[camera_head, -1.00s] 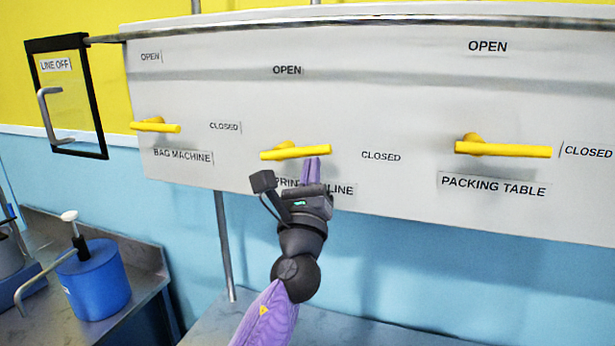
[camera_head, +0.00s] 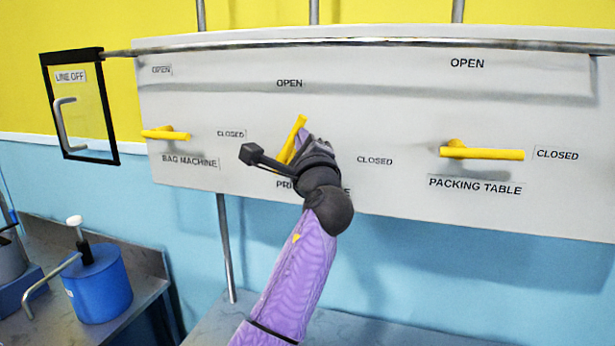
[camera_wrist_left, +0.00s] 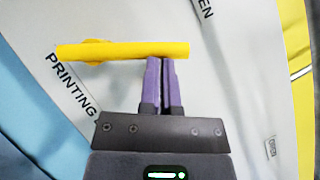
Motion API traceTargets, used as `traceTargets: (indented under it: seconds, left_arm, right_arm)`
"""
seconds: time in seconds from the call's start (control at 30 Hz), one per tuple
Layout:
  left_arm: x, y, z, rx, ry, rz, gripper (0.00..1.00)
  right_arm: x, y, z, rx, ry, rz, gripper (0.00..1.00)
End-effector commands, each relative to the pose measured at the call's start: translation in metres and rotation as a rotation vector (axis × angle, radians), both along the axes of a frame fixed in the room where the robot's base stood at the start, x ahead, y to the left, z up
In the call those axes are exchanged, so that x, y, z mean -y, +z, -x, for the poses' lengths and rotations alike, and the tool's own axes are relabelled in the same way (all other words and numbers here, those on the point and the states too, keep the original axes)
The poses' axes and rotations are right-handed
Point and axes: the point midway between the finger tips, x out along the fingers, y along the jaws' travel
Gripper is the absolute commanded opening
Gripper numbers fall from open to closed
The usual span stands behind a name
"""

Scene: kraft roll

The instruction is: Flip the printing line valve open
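The printing line valve's yellow handle (camera_head: 291,140) is the middle one on the grey panel. It stands steeply tilted, its upper end leaning right, below the upper OPEN label (camera_head: 289,83). My left gripper (camera_head: 303,136) is at the right side of this handle and hides part of it and of its name label. In the left wrist view, the purple fingertips (camera_wrist_left: 161,61) are together and empty, against the long edge of the handle (camera_wrist_left: 135,50) near its free end. The handle is not between them. My right gripper is not in view.
The bag machine handle (camera_head: 166,134) and packing table handle (camera_head: 482,153) lie level, one on each side. A black-framed LINE OFF plate (camera_head: 88,105) hangs at the left. A metal rail (camera_head: 400,41) crosses the panel top. A blue container (camera_head: 96,284) stands on the lower-left counter.

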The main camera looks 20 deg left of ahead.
Motion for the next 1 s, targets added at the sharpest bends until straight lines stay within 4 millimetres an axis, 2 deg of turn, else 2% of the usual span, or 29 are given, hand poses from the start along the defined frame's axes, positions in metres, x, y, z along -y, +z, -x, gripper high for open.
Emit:
traceTargets:
  seconds: [0.1, 0.3, 1.0]
  left_arm:
    - [-0.004, 0.008, 0.0, 0.001, -0.001, 0.027, 0.0]
    - [-0.009, 0.012, 0.0, -0.003, -0.001, 0.141, 0.0]
    - [-0.013, 0.015, 0.0, -0.001, -0.002, 0.136, 0.0]
  right_arm:
    - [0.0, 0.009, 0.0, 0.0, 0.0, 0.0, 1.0]
    - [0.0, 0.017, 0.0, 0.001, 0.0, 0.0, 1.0]
    - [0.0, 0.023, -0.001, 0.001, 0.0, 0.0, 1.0]
